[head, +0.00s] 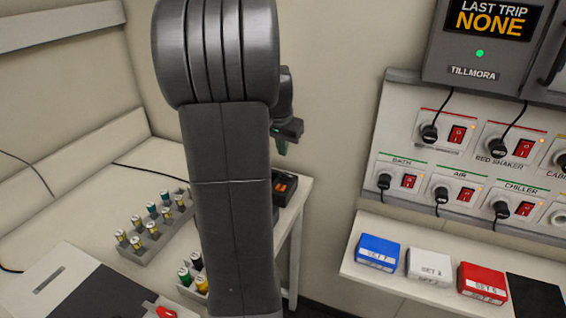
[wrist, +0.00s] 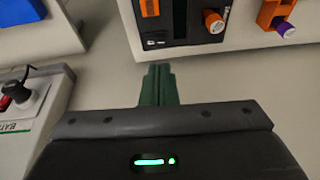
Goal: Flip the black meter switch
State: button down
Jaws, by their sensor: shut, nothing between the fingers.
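A black device with an orange part (head: 284,186), which looks like the black meter, sits on the light bench's right end, partly hidden behind my arm. In the wrist view a black device (wrist: 180,38) with an orange part and small white print is cut off by the top edge. I cannot make out its switch or the switch's position. My gripper (head: 282,148) is above and beside the device in the head view.
Vial racks (head: 140,256) stand on the bench. The wall panel (head: 398,160) carries several red switches and black plugs. A shelf (head: 362,272) holds a blue box (head: 378,252), a white box (head: 428,266) and a red box (head: 482,284).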

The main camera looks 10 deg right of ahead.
jog(key=v, duration=0.4)
jog(key=shift+s+d+r, duration=0.1)
jog(key=x, duration=0.9)
jog(key=shift+w+p, duration=0.3)
jog(key=shift+p, duration=0.05)
jog(key=shift+w+d+g+h, duration=0.2)
jog(key=shift+w+g+h, duration=0.1)
jog(key=shift+w+r+h, duration=0.15)
jog(key=shift+r+h, duration=0.15)
jog(key=shift+r, duration=0.05)
jog(key=v, duration=0.5)
jog(key=shift+r, duration=0.35)
jog(key=shift+f, duration=0.15)
